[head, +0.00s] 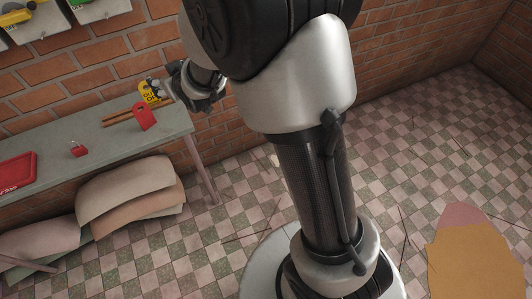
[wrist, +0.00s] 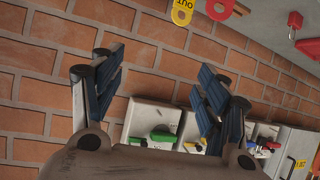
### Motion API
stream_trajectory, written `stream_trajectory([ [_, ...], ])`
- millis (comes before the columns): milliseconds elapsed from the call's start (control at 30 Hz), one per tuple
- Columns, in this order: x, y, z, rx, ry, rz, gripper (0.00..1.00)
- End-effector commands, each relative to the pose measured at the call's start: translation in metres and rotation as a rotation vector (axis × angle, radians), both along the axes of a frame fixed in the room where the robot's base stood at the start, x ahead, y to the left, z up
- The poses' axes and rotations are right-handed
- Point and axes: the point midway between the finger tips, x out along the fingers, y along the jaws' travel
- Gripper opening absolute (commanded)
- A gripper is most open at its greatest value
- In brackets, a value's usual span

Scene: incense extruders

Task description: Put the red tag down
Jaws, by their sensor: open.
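The red tag (head: 143,117) is at the bench, over a brown wooden strip (head: 117,118); I cannot tell whether it stands in the strip or leans on it. Its holed end shows at the top edge of the wrist view (wrist: 219,9), the rest cut off. A yellow tag with black letters (head: 147,91) is just behind it and beside it in the wrist view (wrist: 182,11). My gripper (head: 158,89) is close to both tags.
The grey bench (head: 110,143) also holds a red padlock (head: 78,150) and a red tray (head: 16,170). Switch boxes with coloured handles (wrist: 152,122) are on the brick wall. Stacked sacks (head: 130,190) lie under the bench.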

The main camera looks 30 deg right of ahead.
Motion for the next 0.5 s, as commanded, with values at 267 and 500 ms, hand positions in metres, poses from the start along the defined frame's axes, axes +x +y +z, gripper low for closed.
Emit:
stream_trajectory([
  [267,-0.13,-0.052,0.072,-0.031,0.257,-0.1,0.68],
  [500,-0.274,-0.078,0.087,-0.032,0.488,-0.166,0.68],
])
